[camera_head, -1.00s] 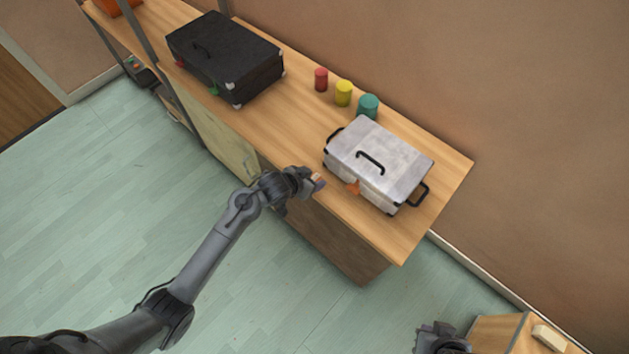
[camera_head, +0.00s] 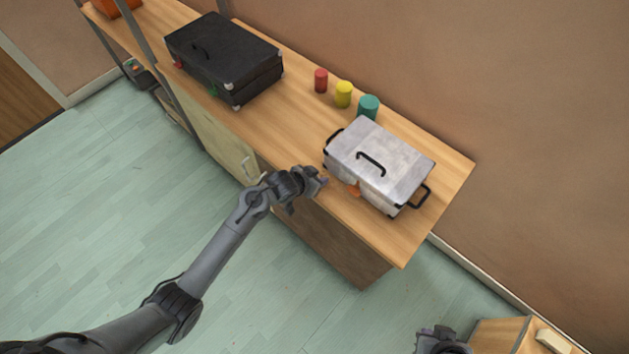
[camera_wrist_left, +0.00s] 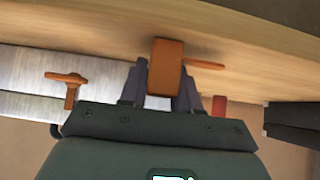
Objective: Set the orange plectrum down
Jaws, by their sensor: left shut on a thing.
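My left gripper (camera_head: 318,183) is at the bench's front edge, left of the silver case (camera_head: 380,165). In the left wrist view, its fingers (camera_wrist_left: 163,88) are shut on the orange plectrum (camera_wrist_left: 166,66), which shows as an orange block between them. A thin orange piece (camera_wrist_left: 206,64) shows just right of the block; I cannot tell whether it is joined to it. In the head view, the plectrum is mostly hidden by the gripper. Whether it touches the wood is unclear. My right gripper (camera_head: 440,340) is partly in view at the bottom edge; its fingers cannot be made out.
An orange T-shaped piece (camera_wrist_left: 68,88) is at the silver case's front. Red (camera_head: 321,80), yellow (camera_head: 343,94) and teal (camera_head: 368,107) cylinders stand behind. A black case (camera_head: 225,58) is at the back left. The wooden bench top (camera_head: 285,125) is clear between the cases.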

